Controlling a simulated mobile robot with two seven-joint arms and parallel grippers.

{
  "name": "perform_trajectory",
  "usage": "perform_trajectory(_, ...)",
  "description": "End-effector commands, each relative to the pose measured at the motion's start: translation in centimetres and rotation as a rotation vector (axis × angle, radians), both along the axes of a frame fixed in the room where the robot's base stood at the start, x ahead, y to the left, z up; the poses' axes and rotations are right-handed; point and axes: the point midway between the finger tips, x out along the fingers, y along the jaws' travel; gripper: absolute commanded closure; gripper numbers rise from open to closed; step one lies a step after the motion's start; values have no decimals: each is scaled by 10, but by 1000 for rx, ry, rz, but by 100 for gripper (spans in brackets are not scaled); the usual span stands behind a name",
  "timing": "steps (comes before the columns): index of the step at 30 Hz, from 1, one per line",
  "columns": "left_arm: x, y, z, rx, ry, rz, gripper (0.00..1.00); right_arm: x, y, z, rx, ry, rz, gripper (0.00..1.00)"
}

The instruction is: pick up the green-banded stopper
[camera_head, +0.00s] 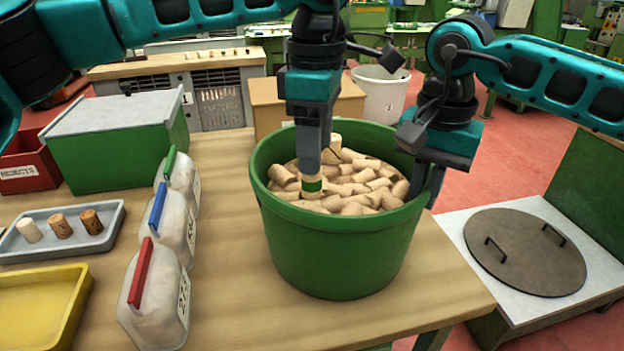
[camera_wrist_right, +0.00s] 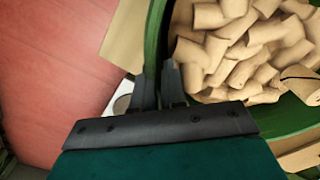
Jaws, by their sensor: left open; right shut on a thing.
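The green-banded stopper (camera_head: 312,184) stands out among the plain corks in a large green tub (camera_head: 335,250) on the bench. My left gripper (camera_head: 313,168) is open and points down over the tub, directly above the green-banded stopper. Its fingers partly overlap in the head view, so I cannot tell whether the stopper's top is between them. My right gripper (camera_head: 427,185) is at the tub's right rim. In the right wrist view, my right gripper (camera_wrist_right: 158,80) has one finger on each side of the tub wall (camera_wrist_right: 155,35) and is shut on it.
Jugs with red (camera_head: 140,270), blue (camera_head: 158,208) and green (camera_head: 170,163) handles stand left of the tub. A grey tray (camera_head: 100,237) with three stoppers and a yellow tray (camera_head: 40,310) lie further left. A cardboard box (camera_head: 262,105) stands behind the tub. The bench front is clear.

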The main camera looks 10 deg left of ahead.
Motion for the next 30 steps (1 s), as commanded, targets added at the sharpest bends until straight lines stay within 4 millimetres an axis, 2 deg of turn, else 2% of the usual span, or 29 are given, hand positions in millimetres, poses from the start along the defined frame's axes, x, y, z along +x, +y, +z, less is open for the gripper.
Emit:
perform_trajectory(3, -4, 4, -20, 2, 4, -2, 38, 0, 0, 0, 1, 0, 1, 100)
perform_trajectory(7, -4, 4, -37, 1, 4, 0, 38, 0, 0, 0, 1, 0, 1, 100)
perform_trajectory(11, -4, 4, -44, 0, 2, 0, 38, 0, 0, 1, 1, 0, 1, 100)
perform_trajectory(17, -4, 4, -44, 0, 1, 0, 38, 0, 0, 0, 1, 0, 1, 100)
perform_trajectory(30, -4, 4, -44, 0, 1, 0, 80, 0, 0, 0, 1, 0, 1, 100)
